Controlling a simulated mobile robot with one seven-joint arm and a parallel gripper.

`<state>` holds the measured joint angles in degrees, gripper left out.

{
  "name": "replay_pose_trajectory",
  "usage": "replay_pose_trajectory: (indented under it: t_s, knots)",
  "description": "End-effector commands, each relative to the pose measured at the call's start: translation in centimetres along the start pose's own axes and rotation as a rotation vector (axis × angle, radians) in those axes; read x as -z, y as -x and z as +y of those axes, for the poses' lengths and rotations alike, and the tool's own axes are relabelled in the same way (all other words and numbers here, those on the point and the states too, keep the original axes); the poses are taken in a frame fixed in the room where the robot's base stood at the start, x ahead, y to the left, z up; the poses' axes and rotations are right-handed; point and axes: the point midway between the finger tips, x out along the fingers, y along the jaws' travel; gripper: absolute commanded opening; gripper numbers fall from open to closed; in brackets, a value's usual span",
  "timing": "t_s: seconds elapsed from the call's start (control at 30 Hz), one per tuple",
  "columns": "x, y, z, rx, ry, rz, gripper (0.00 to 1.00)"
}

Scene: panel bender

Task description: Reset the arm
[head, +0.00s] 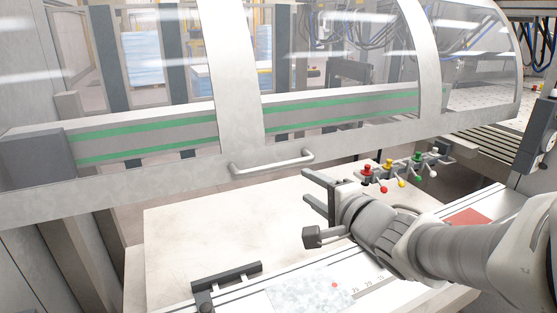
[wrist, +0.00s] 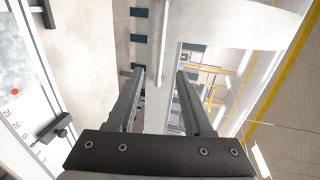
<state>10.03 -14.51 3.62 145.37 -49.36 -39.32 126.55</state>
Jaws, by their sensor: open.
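My gripper (head: 318,196) is in the middle of the head view, above the pale work table (head: 185,235). Its two fingers are apart with nothing between them. My arm reaches in from the right edge of the head view. In the wrist view my gripper (wrist: 158,95) shows both fingers spread and empty, with the machine's hood handle (wrist: 162,45) seen beyond them. The fingers point toward the machine front. I cannot tell how far they are from the handle (head: 272,162), which sits to their upper left in the head view.
A curved clear hood (head: 232,70) with a pale frame spans the back. Small levers with red (head: 367,170), yellow and green knobs stand just right of my gripper. A dark clamp bar (head: 228,274) lies at the front. The table's left part is clear.

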Motion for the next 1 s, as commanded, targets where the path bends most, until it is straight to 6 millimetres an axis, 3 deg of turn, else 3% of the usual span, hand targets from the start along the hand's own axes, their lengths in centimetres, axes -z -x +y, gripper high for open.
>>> replay_pose_trajectory:
  t_s: [0.53,0.77,1.0]
  knots:
    - [0.7,0.6,0.1,-0.014,0.055,0.039,0.51]
    - [4.1,2.6,1.2,-0.150,0.334,0.221,0.51]
    - [6.3,6.4,3.6,-0.408,0.622,0.310,0.51]
